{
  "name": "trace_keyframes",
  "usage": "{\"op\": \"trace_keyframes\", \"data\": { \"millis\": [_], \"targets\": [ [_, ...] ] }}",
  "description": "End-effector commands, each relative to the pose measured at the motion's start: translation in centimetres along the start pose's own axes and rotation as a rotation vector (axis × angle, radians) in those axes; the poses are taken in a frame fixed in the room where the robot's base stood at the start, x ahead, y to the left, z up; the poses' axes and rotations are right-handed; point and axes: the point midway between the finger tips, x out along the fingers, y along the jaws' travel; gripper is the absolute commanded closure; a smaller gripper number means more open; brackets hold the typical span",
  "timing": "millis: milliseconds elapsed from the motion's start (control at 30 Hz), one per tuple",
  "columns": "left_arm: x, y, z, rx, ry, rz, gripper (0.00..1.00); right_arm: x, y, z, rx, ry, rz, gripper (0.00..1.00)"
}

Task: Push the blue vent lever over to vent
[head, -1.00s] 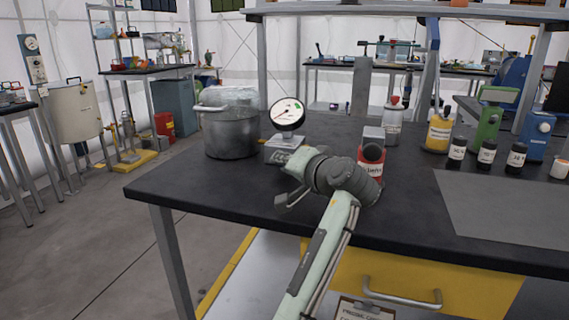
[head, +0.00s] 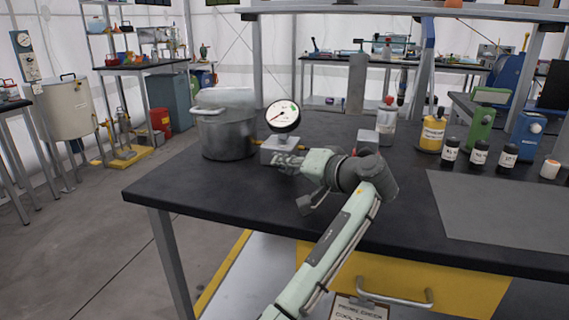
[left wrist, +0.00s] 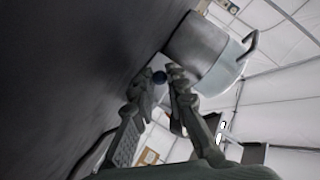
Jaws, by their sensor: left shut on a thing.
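A round dial gauge (head: 283,117) stands on a grey block (head: 272,149) beside a steel pot (head: 226,130) on the black bench. My left gripper (head: 284,161) reaches in front of the block and covers its lower front. The rest of the lever is hidden in both views. The gauge needle points to the lower left. My right gripper is not in view.
A grey-capped container (head: 367,140) stands just behind my left wrist, mostly hidden. A red-capped bottle (head: 387,118), a yellow bottle (head: 432,134) and several dark jars stand further right. The bench front (head: 200,198) left of my arm is clear.

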Motion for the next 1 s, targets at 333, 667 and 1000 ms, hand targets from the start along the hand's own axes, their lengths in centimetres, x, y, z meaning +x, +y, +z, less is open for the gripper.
{"op": "trace_keyframes", "data": {
  "millis": [333, 667, 1000],
  "targets": [
    [-0.1, 0.0, -0.1, -0.001, 0.002, 0.002, 0.77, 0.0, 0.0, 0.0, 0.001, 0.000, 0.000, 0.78],
    [0.0, 0.0, 0.0, 0.000, 0.002, 0.002, 0.77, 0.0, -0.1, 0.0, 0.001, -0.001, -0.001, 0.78],
    [0.4, -0.1, 1.1, 0.033, 0.097, 0.099, 0.77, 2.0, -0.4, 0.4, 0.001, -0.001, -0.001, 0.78]
  ]
}}
